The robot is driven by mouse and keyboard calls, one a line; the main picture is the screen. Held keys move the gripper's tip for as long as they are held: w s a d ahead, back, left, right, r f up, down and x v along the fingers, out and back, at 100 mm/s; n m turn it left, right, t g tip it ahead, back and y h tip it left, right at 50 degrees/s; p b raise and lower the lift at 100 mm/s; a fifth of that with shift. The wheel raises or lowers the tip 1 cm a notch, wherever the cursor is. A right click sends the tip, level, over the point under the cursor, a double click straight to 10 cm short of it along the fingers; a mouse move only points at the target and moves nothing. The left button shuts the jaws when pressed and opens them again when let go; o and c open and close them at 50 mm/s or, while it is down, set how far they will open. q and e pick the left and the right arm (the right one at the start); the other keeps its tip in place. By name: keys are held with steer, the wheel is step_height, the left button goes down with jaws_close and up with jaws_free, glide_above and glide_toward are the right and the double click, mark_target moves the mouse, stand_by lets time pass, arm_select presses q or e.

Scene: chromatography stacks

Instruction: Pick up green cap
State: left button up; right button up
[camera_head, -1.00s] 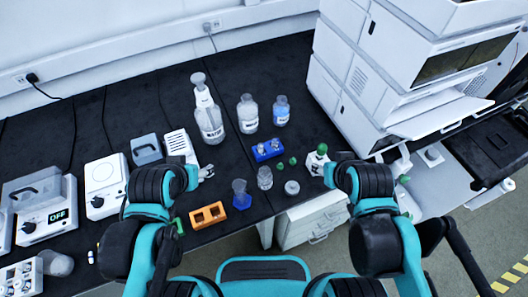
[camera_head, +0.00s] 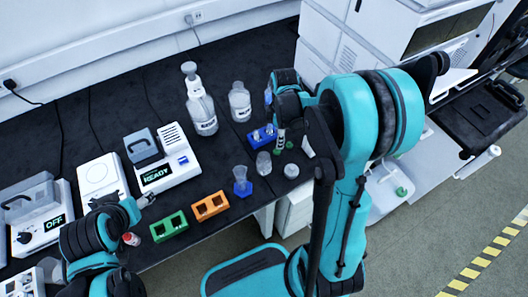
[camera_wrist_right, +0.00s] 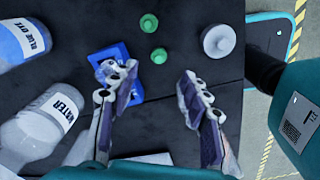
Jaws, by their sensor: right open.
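Two green caps lie on the black bench. In the head view one cap (camera_head: 289,145) shows just right of my right gripper's fingers, partly hidden beside the arm. In the right wrist view the nearer cap (camera_wrist_right: 159,55) lies just beyond the gap between the fingertips, and the farther cap (camera_wrist_right: 148,23) lies past it. My right gripper (camera_wrist_right: 153,78) is open and empty, pointing down over the bench. It also shows in the head view (camera_head: 281,142). My left gripper (camera_head: 145,200) is at the left near the white READY device; its fingers are too small to judge.
A blue rack (camera_wrist_right: 135,88) is partly under the right gripper's left finger. A white-capped jar (camera_wrist_right: 218,41) stands right of the caps. The WATER bottle (camera_wrist_right: 42,125) and BLUE DYE bottle (camera_wrist_right: 22,42) are at left. Orange (camera_head: 210,206) and green (camera_head: 168,226) racks sit near the bench's front edge.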

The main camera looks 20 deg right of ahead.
mark_target(277, 151)
steer(key=shift+w+f, duration=0.1)
steer(key=shift+f, duration=0.35)
step_height(277, 151, down, 2)
steer(key=shift+a+b, duration=0.1)
steer(key=shift+b, duration=0.45)
step_height(277, 151, down, 6)
steer(key=b, duration=0.3)
steer(key=shift+w+a+r, duration=0.1)
steer(key=shift+w+r, duration=0.05)
steer(key=shift+r, duration=0.15)
steer(key=c, duration=0.9)
